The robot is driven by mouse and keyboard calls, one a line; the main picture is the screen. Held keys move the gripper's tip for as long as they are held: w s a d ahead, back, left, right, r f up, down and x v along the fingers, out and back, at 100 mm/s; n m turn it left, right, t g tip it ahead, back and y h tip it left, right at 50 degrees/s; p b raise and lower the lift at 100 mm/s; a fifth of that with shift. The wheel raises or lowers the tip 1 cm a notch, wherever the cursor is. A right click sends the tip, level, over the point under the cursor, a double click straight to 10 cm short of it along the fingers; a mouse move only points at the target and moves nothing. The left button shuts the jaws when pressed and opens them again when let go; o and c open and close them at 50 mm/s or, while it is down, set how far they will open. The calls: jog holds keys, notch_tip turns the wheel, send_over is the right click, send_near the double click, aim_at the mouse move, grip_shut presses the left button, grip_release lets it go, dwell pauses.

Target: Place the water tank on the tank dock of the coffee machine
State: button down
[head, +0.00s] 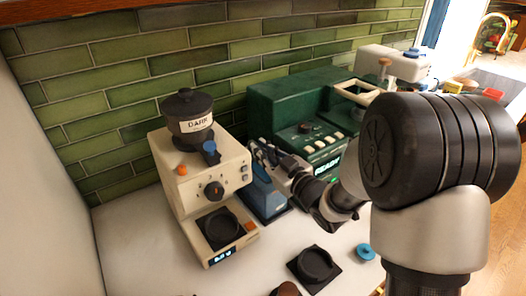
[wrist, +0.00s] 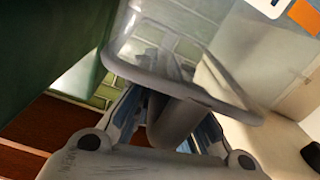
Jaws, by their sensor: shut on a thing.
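The water tank (wrist: 165,42) fills the upper middle of the wrist view, a clear container with a grey rim, tilted in the picture. My gripper (wrist: 168,122) is shut on its grey handle. In the head view, my gripper (head: 264,152) is between the cream grinder and the dark green coffee machine (head: 283,103), whose display reads READY. A blue form (head: 263,192) stands just below the gripper, at the machine's left side. I cannot tell there which part is tank and which is dock, or whether they touch.
The cream grinder (head: 178,160) with a dark hopper stands close on the left. A black square pad (head: 313,266) and a small blue round piece (head: 365,252) lie on the front counter. A cream appliance (head: 398,62) stands behind right. The tiled wall (head: 90,85) closes the back.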

dwell(0.4)
jog(key=c, duration=2)
grip_release()
jog(key=shift+o, duration=0.8)
jog(key=shift+f, duration=0.15)
jog(key=shift+o, duration=1.3)
jog(key=shift+s+d, duration=0.25)
jog(key=shift+s, duration=0.1)
jog(key=v, duration=1.1)
jog(key=shift+d, duration=0.1)
